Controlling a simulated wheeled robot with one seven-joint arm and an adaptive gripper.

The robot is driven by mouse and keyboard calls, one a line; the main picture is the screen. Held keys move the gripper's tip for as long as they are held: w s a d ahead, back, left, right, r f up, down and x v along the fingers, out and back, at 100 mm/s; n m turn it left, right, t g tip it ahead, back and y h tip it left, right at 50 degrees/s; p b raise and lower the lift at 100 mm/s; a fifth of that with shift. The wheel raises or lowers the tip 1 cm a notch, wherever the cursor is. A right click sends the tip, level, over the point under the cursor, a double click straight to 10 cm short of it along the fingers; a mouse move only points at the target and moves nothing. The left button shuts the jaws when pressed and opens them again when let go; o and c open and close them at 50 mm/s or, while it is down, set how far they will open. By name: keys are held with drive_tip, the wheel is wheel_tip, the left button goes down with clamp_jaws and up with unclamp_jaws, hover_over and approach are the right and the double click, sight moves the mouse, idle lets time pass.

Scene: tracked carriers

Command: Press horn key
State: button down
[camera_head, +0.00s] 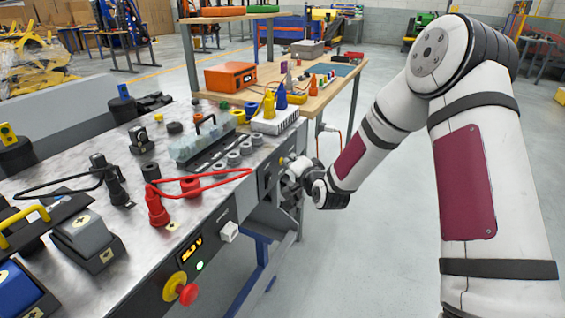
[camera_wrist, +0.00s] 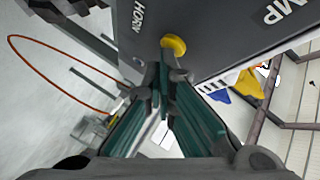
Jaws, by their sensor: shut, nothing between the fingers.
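The horn key is a round yellow button (camera_wrist: 175,45) on a dark panel (camera_wrist: 215,25), beside the printed word HORN, in the wrist view. It also shows as a small yellow spot (camera_head: 281,161) on the bench's front panel in the head view. My gripper (camera_wrist: 163,62) is shut and empty, its tips at the lower left edge of the button and partly overlapping it in the picture. I cannot tell whether they touch it. In the head view my gripper (camera_head: 288,185) is by the front panel, its tips hard to make out.
The metal bench (camera_head: 150,200) holds black and red plugs, cables and grey blocks. A red stop knob (camera_head: 187,293) and a white switch (camera_head: 229,231) stick out of its front. A wooden table (camera_head: 310,100) with an orange device (camera_head: 231,76) stands behind.

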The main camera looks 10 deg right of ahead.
drive_tip(key=shift+s+d, duration=0.4)
drive_tip(key=shift+d, duration=0.15)
drive_tip(key=shift+s+d, duration=0.75)
drive_tip(key=shift+d, duration=0.25)
drive_tip(key=shift+s+d, duration=0.75)
drive_tip(key=shift+d, duration=0.25)
idle(1.5)
